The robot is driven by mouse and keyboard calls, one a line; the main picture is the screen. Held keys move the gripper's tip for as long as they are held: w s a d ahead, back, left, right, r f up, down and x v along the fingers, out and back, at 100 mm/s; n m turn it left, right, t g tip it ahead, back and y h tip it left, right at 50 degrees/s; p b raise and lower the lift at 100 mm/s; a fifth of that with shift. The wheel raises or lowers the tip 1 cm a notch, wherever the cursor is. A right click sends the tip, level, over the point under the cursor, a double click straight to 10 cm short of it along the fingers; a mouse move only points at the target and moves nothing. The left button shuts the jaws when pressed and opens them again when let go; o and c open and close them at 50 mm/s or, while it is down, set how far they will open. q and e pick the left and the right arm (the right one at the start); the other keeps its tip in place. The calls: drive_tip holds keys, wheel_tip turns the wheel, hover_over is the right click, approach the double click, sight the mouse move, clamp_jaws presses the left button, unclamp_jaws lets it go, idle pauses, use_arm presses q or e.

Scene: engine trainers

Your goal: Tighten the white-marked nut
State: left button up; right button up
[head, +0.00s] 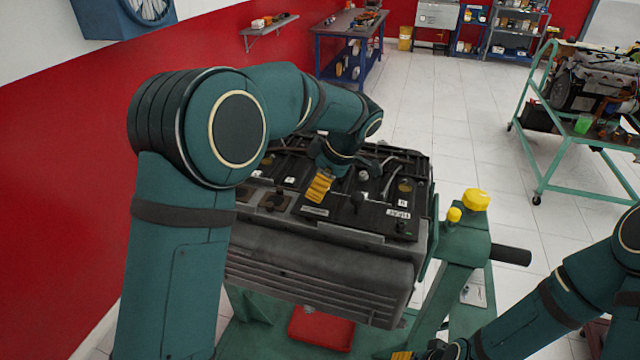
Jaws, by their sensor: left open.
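A dark engine trainer block (320,262) sits on a green stand, its top full of black covers, hoses and caps. I cannot make out a white-marked nut at this size. White labels (398,213) show on the top. My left gripper (319,190) reaches over the middle of the engine top, its yellow fingers pointing down. It is open, and nothing shows between the fingers. It hides part of the top below and behind it. My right gripper (402,355) is at the bottom edge, mostly cut off, low and in front of the engine.
The green stand (456,262) has yellow knobs (475,200) and a black handle (510,254) to the right. A red tray (321,328) lies below the engine. A green cart (580,150) with another engine stands at right. A red wall is at left. Tiled floor between is clear.

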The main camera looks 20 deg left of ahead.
use_arm(q)
clamp_jaws()
drive_tip(key=shift+f, duration=0.1)
idle(0.3)
